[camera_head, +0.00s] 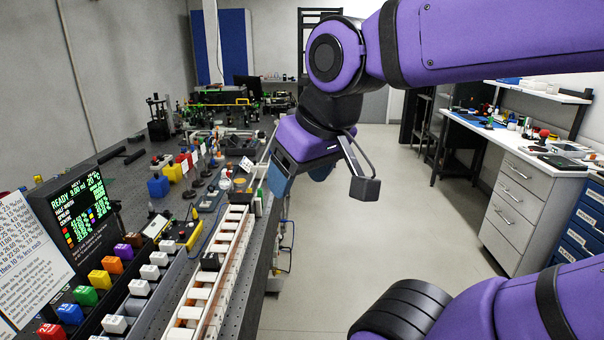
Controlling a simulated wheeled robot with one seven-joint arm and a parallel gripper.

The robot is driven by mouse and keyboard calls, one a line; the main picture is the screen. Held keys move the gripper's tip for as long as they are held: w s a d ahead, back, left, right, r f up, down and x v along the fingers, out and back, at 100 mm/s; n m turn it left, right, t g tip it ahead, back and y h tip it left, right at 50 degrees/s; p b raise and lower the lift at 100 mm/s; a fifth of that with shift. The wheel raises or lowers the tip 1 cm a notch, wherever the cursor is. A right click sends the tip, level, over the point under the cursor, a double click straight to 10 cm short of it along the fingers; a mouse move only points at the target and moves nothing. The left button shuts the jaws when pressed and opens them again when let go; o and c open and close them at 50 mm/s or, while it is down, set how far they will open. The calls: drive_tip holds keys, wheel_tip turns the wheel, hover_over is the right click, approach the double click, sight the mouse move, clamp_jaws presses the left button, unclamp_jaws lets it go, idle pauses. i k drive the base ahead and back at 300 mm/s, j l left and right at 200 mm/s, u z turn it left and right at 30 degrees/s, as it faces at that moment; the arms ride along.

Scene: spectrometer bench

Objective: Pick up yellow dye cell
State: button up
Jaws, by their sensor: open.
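A yellow block (100,279) stands in a row of coloured blocks at the lower left, between a green block (86,296) and an orange block (112,264). Another yellow block (173,173) stands farther back, beside a blue block (158,186). I cannot tell which is the dye cell. My gripper (342,180) is open, right of the bench edge and well apart from all of these. One dark fingertip shows clearly; the other is largely hidden.
A display screen (78,212) stands behind the coloured row. White blocks and a long rack (215,270) of pale pieces fill the near bench. Optical equipment crowds the far bench. A side counter (510,150) with drawers stands at right, with clear floor (400,235) between.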

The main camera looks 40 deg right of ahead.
sight(100, 279)
drive_tip(key=k, duration=0.25)
drive_tip(key=k+u, duration=0.2)
drive_tip(key=u, duration=0.25)
drive_tip(key=k+j+u, duration=0.1)
drive_tip(key=u, duration=0.35)
drive_tip(key=l+u, duration=0.25)
drive_tip(key=u, duration=0.25)
drive_tip(key=l+u, duration=0.25)
drive_tip(key=u, duration=0.2)
drive_tip(key=l+u, duration=0.25)
drive_tip(key=u, duration=0.25)
drive_tip(key=k+l, duration=0.1)
drive_tip(key=l, duration=0.4)
drive_tip(key=k+l, duration=0.1)
drive_tip(key=l, duration=0.35)
drive_tip(key=k+l, duration=0.1)
drive_tip(key=l, duration=0.4)
drive_tip(key=k+l, duration=0.1)
drive_tip(key=l, duration=0.4)
